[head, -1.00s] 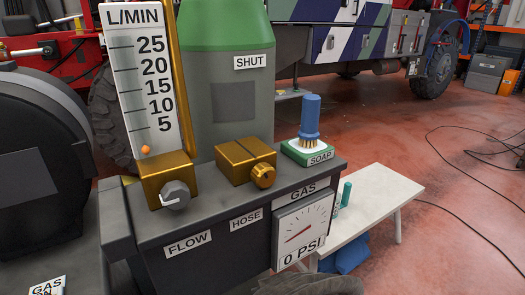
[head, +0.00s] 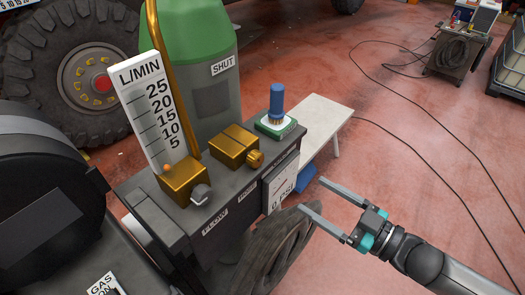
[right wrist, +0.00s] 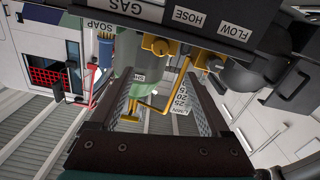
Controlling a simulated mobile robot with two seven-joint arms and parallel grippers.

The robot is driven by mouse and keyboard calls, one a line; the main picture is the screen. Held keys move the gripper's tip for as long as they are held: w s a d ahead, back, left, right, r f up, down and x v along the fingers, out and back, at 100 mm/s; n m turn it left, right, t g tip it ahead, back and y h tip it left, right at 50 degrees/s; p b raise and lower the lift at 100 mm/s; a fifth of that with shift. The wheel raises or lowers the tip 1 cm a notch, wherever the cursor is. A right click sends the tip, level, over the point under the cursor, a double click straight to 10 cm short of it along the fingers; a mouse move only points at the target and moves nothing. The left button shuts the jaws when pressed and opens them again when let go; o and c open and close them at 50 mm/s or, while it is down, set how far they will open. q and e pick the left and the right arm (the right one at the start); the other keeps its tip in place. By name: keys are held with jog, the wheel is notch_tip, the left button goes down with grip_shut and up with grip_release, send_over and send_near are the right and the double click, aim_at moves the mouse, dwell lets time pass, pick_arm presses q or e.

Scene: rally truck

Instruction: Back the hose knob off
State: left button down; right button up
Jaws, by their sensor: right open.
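The hose knob (head: 254,158) is a round brass knob on the front of a brass block (head: 233,147), on the dark box behind the HOSE label (head: 246,191). In the right wrist view the scene is upside down and the hose knob (right wrist: 160,47) shows beyond the fingertips, near their middle. My right gripper (head: 312,195) is open and empty. It is in front and to the right of the box, apart from the knob. My left gripper is not in view.
The grey flow knob (head: 200,194) sits left of the hose knob. A blue-handled brush (head: 277,103) stands on the soap pad at the right. The gauge (head: 283,185) is on the box's front, near my fingers. A tyre (head: 275,250) is below. A white bench (head: 320,117) stands behind.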

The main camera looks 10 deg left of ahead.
aim_at(259, 162)
jog(key=p+x, duration=0.1)
jog(key=x, duration=1.4)
jog(key=shift+a, duration=0.1)
grip_shut()
